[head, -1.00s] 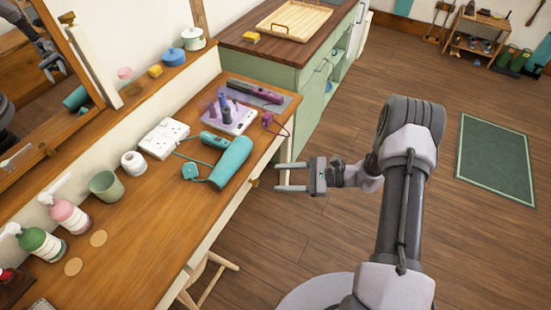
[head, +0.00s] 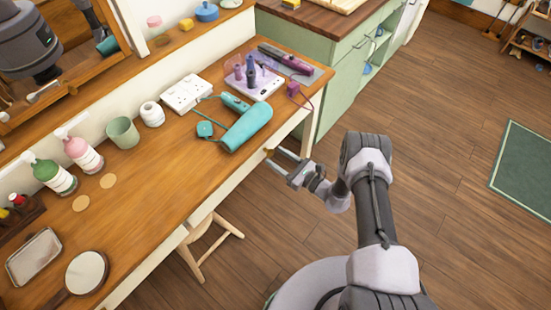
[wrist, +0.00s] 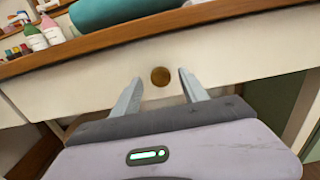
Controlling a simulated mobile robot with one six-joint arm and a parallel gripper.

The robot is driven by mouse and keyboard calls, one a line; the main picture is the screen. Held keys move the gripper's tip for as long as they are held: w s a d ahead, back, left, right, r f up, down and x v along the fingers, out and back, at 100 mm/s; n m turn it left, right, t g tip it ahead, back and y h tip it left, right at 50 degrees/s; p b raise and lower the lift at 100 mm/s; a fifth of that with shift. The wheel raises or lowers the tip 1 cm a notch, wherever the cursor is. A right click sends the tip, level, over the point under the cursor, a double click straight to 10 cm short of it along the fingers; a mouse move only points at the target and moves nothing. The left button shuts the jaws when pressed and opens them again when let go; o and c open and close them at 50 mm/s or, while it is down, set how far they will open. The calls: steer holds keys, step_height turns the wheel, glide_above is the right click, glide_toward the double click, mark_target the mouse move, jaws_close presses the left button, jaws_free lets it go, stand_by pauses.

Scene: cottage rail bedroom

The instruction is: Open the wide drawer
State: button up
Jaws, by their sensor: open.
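The wide drawer's cream front (wrist: 225,55) runs under the wooden desk top in the wrist view and looks shut. Its round brass knob (wrist: 160,77) sits near the picture's middle. My gripper (wrist: 160,79) is open and faces the front, with one finger to each side of the knob in the picture and no visible contact. How far the fingertips are from the front is hard to tell. In the head view, my gripper (head: 273,157) is beside the desk's front edge, and the knob (head: 268,152) is partly hidden at the fingertips.
The desk top (head: 150,190) holds a teal hair dryer (head: 246,127) near the front edge, a mug (head: 122,133) and bottles. A wooden stool (head: 212,243) is below the desk, left of my gripper.

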steer(key=shift+w+a, duration=0.5)
steer(key=shift+a, duration=0.05)
steer(key=shift+c, duration=0.4)
jaws_close()
stand_by(0.6)
